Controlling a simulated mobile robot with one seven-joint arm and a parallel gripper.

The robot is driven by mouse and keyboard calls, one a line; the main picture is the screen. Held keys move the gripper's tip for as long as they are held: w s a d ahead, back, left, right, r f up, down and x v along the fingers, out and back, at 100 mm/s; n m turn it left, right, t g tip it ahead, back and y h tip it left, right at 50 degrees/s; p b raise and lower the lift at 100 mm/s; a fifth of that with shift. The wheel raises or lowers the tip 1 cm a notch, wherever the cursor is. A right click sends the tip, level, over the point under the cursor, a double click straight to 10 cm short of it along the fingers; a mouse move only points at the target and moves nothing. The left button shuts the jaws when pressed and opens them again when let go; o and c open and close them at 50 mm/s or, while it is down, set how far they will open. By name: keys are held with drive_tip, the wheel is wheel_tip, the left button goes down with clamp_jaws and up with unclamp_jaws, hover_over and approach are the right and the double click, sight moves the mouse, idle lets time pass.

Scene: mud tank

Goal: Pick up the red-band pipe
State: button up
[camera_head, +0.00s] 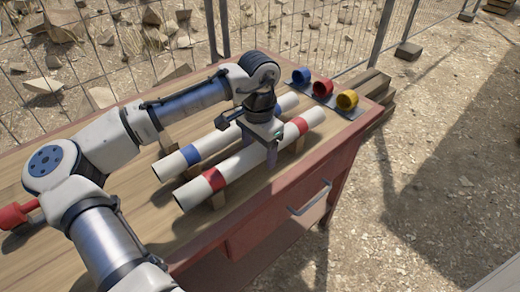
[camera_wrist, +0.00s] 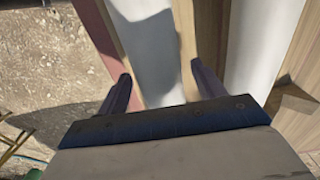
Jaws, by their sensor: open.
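The red-band pipe (camera_head: 240,163) is white with a red band near each end. It lies raised on wooden supports along the front of the table. My gripper (camera_head: 268,158) is over it, pointing down, between the two bands and nearer the far one. In the wrist view my gripper (camera_wrist: 163,82) is open, with one finger on each side of the white red-band pipe (camera_wrist: 152,45). No band shows there. In the head view one finger hangs in front of the pipe's near side. I cannot tell whether either finger touches it.
A blue-band pipe (camera_head: 212,143) lies parallel behind, close to my gripper. Blue (camera_head: 301,75), red (camera_head: 322,87) and yellow (camera_head: 347,99) rings stand at the table's far right end. The table's (camera_head: 255,212) front edge is close by. A wire fence runs behind.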

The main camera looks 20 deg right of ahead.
drive_tip(key=c, duration=1.3)
